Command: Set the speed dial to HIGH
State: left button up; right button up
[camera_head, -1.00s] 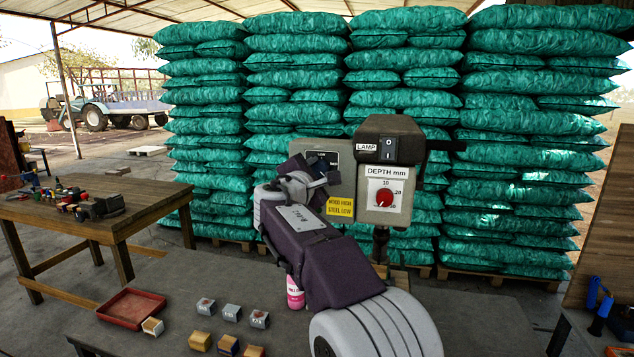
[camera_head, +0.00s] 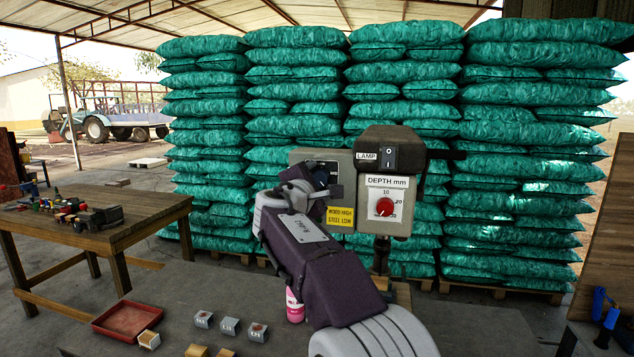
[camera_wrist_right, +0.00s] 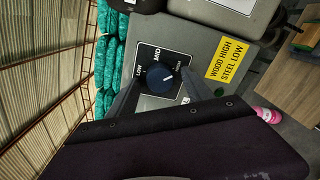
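The speed dial (camera_wrist_right: 160,77) is a dark round knob on a grey box (camera_wrist_right: 205,20), with LOW, middle and HIGH labels around it. In the wrist view its white pointer mark points right, toward the HIGH label. My right gripper (camera_head: 326,183) is in front of this box in the head view and hides most of the dial. In the wrist view the right gripper's fingers (camera_wrist_right: 162,88) stand on either side of the knob with visible gaps, so it looks open. A yellow sticker (camera_head: 340,216) reads WOOD HIGH, STEEL LOW. My left gripper is not in view.
Right of the dial box are a red DEPTH dial (camera_head: 385,207) and a LAMP switch (camera_head: 389,157). A pink bottle (camera_head: 294,306) stands below my right arm. A red tray (camera_head: 127,321) and several small blocks lie on the bench at lower left. Stacked green sacks fill the background.

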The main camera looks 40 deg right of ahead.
jog(key=shift+s+a, duration=0.25)
jog(key=shift+a, duration=0.15)
jog(key=b+v, duration=0.2)
jog(key=v, duration=0.6)
jog(key=shift+s, duration=0.1)
